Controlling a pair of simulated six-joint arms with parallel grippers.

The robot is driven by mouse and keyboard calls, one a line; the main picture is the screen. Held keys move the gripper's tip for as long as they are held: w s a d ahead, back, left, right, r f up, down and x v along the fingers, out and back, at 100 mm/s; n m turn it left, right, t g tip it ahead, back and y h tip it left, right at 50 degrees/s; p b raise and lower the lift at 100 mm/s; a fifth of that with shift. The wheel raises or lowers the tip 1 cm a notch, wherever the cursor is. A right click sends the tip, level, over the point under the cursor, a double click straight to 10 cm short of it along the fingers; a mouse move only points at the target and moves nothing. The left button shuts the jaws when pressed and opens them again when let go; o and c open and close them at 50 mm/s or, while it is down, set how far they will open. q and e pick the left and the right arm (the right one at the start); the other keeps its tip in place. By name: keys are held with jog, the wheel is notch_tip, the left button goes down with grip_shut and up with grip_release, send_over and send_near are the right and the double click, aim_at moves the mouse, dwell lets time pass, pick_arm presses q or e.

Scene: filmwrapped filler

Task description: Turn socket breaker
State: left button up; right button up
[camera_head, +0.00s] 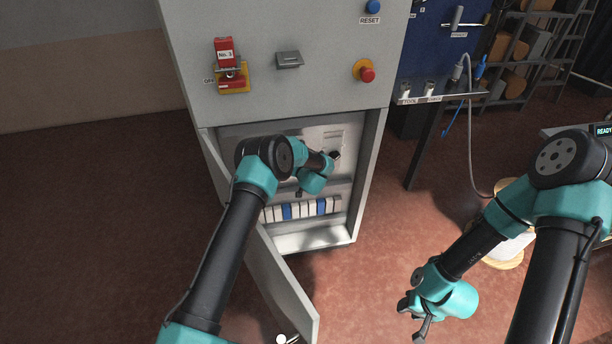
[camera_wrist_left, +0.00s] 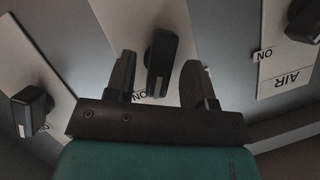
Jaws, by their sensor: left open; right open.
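The grey cabinet (camera_head: 280,60) stands open at the front, and my left arm reaches inside. In the left wrist view, my left gripper (camera_wrist_left: 158,78) is open, with one finger on each side of a black rotary knob (camera_wrist_left: 161,62). I cannot tell whether the fingers touch it. That knob's plate shows an upside-down ON mark; its name label is hidden. Another black knob (camera_wrist_left: 32,110) is at the left, and one at the upper right (camera_wrist_left: 304,20) is on a plate labelled AIR. Which is the socket breaker cannot be read. My right gripper (camera_head: 413,318) is open and empty, low over the floor.
The open cabinet door (camera_head: 283,290) stands beside my left arm. Blue and white modules (camera_head: 305,210) line the lower cabinet. A blue tool board (camera_head: 440,40) and a cable are at the right.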

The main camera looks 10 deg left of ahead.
pick_arm(q)
jog(key=v, duration=1.6)
jog(key=shift+s, duration=0.25)
jog(key=shift+d, duration=0.1)
